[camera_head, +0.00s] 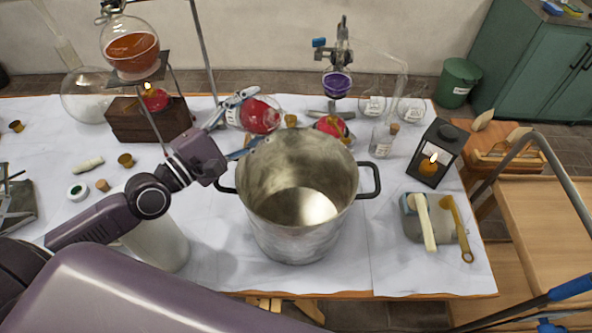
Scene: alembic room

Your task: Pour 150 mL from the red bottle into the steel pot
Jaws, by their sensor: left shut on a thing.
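The steel pot (300,230) stands upright and open on the white-covered table, empty as far as I see, with a black handle on each side. My left gripper (246,122) is just behind the pot's left rim. Its blue-tipped fingers are shut on the red bottle (262,114), a round glass vessel with red contents and a pale label. The bottle looks tilted and is behind the pot's rim, apart from its mouth. Blue and dark parts at the lower right edge may belong to my right gripper; its jaws cannot be made out.
A second red round vessel (331,126) is partly hidden behind the pot. A stand holds an orange-filled flask (131,50) above a wooden box (140,122). A lit lantern (434,155) and a grey block with brushes (430,222) are right of the pot.

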